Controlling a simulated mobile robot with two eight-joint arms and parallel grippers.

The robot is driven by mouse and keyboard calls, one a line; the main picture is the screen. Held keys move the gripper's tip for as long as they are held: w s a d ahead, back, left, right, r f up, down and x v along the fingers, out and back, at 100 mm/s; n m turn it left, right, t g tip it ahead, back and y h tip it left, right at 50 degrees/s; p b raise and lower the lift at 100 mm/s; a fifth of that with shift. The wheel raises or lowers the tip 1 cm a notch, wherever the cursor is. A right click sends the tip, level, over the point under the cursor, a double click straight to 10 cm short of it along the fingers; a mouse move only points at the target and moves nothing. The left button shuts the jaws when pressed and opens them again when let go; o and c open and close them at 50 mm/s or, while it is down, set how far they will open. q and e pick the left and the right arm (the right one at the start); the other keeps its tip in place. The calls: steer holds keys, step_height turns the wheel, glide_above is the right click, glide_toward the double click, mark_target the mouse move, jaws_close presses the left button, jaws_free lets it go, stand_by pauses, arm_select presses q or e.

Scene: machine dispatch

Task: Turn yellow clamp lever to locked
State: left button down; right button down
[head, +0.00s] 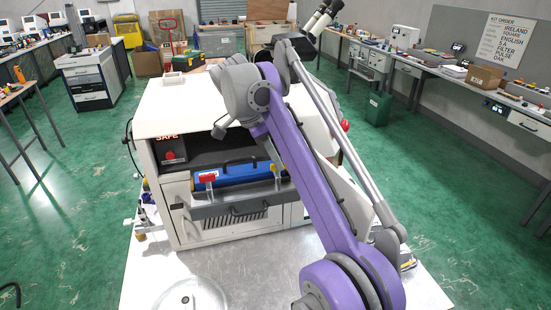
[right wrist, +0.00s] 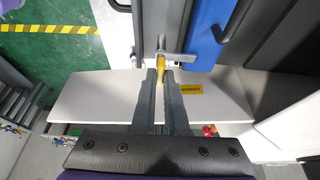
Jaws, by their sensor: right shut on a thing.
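The yellow clamp lever (right wrist: 161,79) shows in the right wrist view, between the fingertips of my right gripper (right wrist: 160,74). The gripper is shut on it, and the fingers hide part of the lever. A grey metal clamp piece (right wrist: 178,58) sits just beyond the fingertips, beside a blue body (right wrist: 206,32). In the head view the blue cylinder (head: 238,173) lies in the front bay of the white machine (head: 175,108). My right gripper (head: 274,157) reaches down at its right part, partly behind my arm. My left gripper is not in view.
A red-handled clamp (head: 208,178) stands at the blue cylinder's left end. A dark handle bar (right wrist: 137,25) is near the gripper's left. A yellow label (right wrist: 190,88) is right of the fingers. A red button (head: 169,155) is on the machine's left front.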

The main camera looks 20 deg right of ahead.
steer(key=c, duration=0.9)
jaws_free()
steer(key=shift+c, duration=0.2)
